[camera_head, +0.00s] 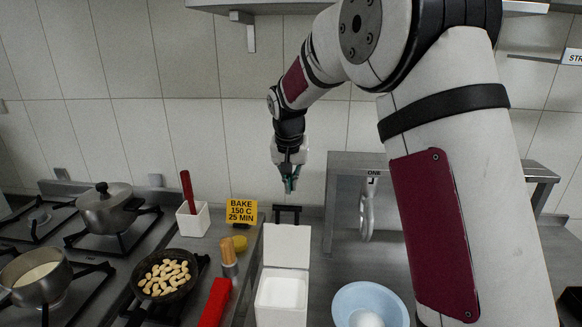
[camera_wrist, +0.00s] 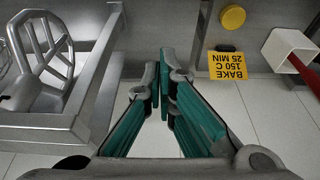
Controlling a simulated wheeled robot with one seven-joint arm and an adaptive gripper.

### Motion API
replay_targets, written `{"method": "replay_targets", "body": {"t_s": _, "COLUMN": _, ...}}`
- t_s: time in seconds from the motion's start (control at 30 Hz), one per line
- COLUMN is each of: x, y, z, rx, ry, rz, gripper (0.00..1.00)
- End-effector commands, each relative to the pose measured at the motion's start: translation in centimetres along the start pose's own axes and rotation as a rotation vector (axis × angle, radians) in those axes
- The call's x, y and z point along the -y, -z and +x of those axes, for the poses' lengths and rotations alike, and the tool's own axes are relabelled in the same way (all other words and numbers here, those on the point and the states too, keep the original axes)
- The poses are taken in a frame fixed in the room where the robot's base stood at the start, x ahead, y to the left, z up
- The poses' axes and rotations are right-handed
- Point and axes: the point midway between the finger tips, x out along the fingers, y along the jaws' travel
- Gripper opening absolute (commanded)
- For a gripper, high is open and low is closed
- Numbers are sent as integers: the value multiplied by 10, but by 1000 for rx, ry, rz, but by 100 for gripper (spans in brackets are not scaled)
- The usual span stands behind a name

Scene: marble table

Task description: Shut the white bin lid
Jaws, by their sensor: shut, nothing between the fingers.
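The white bin (camera_head: 281,297) stands on the counter at the lower middle of the head view. Its white lid (camera_head: 287,246) is raised at the back, leaving the bin's inside exposed. A dark bracket-like piece (camera_head: 288,212) shows at the lid's top edge. My gripper (camera_head: 290,184) is shut and empty, pointing down above and behind the raised lid, apart from it in the picture. In the wrist view, its teal fingers (camera_wrist: 164,88) come together at the tips. The bin and lid are not seen in the wrist view.
Left of the bin are a yellow sign (camera_head: 241,211), a white holder (camera_head: 192,220), a red-handled item (camera_head: 214,303) and a pan of nuts (camera_head: 166,276). Right are a blue bowl (camera_head: 345,302) and a metal rack (camera_head: 345,160), which also shows in the wrist view (camera_wrist: 85,121).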

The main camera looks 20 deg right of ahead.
Motion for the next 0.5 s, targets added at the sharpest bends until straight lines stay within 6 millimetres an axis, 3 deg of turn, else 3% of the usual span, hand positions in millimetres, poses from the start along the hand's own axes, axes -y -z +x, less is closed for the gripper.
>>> {"method": "replay_targets", "body": {"t_s": 0.07, "x": -1, "y": -2, "z": 15, "rx": 4, "ry": -2, "rz": 0, "gripper": 0}}
{"method": "replay_targets", "body": {"t_s": 0.23, "x": -1, "y": -26, "z": 2, "rx": 0, "ry": 1, "rz": -1, "gripper": 0}}
{"method": "replay_targets", "body": {"t_s": 0.5, "x": 0, "y": -38, "z": -1, "rx": -1, "ry": 1, "rz": 0, "gripper": 0}}
